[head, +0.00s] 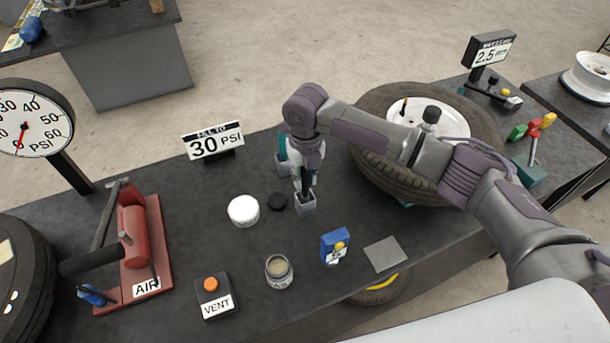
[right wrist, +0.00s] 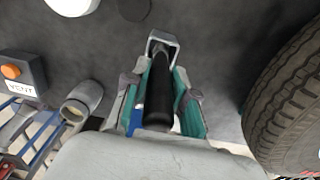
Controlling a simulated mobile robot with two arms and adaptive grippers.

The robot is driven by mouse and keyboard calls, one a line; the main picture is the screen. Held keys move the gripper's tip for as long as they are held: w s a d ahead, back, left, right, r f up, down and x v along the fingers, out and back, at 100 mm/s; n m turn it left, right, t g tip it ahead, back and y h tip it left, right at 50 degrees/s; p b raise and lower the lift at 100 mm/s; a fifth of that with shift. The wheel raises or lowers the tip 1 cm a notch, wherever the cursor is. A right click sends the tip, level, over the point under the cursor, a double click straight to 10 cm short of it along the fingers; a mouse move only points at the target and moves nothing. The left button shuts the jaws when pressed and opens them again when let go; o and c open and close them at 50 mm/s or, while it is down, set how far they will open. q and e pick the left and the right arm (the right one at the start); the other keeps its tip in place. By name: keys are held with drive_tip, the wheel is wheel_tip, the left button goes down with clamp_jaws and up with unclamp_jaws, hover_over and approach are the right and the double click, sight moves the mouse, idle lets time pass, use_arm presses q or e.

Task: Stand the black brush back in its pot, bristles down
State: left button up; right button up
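My right gripper (head: 300,185), with teal and grey fingers, points down low over the middle of the table. In the right wrist view a black cylindrical handle, seemingly the black brush (right wrist: 158,100), stands roughly upright among the finger parts. Its bristles are hidden. A grey, square-edged piece shows at its far end; I cannot tell whether that is a fingertip. I cannot tell whether the fingers press on the handle. An open round pot (head: 279,270) with pale contents stands nearer the table's front edge, apart from the gripper; it also shows in the right wrist view (right wrist: 82,98). My left gripper is out of view.
A white jar (head: 243,210) and a black disc (head: 278,200) lie left of the gripper. The VENT box (head: 215,296), a blue box (head: 335,246) and a grey pad (head: 385,254) are near the front.

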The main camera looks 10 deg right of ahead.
drive_tip(key=o, duration=0.4)
wheel_tip(320, 180, up, 12)
drive_tip(key=shift+w+d, duration=0.1)
idle(0.4)
idle(0.8)
